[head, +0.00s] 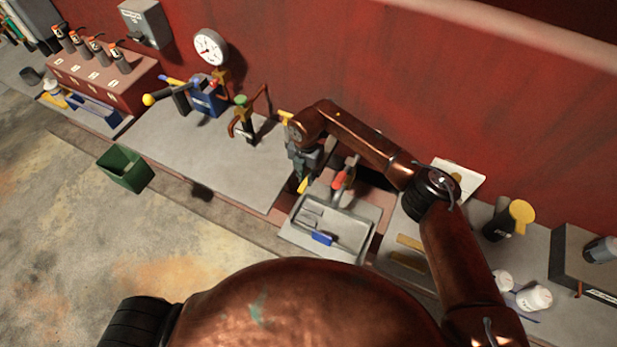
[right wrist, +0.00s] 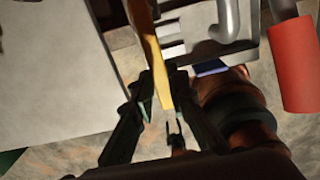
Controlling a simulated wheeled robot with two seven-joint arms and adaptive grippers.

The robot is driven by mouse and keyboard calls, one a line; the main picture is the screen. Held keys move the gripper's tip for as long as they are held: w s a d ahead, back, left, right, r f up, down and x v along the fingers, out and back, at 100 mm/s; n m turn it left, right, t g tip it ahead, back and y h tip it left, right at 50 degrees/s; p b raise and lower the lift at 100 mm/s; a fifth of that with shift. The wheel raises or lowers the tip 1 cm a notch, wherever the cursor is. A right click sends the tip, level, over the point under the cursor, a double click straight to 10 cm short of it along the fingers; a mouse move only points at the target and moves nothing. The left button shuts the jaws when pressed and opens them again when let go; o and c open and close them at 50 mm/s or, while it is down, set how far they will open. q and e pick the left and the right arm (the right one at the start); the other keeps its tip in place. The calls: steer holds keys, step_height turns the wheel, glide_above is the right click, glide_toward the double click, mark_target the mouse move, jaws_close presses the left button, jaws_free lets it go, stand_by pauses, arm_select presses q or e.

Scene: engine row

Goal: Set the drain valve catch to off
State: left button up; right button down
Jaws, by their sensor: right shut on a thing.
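My right gripper (head: 302,172) is low at the right end of the grey bench, beside the tray. In the right wrist view its fingers (right wrist: 158,98) are closed around a flat yellow lever (right wrist: 150,50). The lever's yellow end (head: 303,186) shows just below the gripper in the head view. The gripper hides the lever's mount, and I see no markings on it. I cannot tell for certain that this lever is the drain valve catch, or which setting it is at. My left gripper is not in view.
A grey tray (head: 350,234) with a blue piece and a red-handled part (head: 342,180) stand close right of the gripper. A green-knobbed valve (head: 241,118) and a gauge (head: 210,46) are to the left. The bench top (head: 215,155) has free room. A green bin (head: 125,168) stands in front.

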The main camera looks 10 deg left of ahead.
mark_target(306, 181)
steer(key=shift+w, duration=0.1)
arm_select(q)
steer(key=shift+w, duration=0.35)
arm_select(e)
steer(key=c, duration=1.9)
jaws_free()
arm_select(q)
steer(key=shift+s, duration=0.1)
arm_select(e)
steer(key=shift+r, duration=0.3)
step_height(306, 181, up, 11)
steer(key=shift+r, duration=0.2)
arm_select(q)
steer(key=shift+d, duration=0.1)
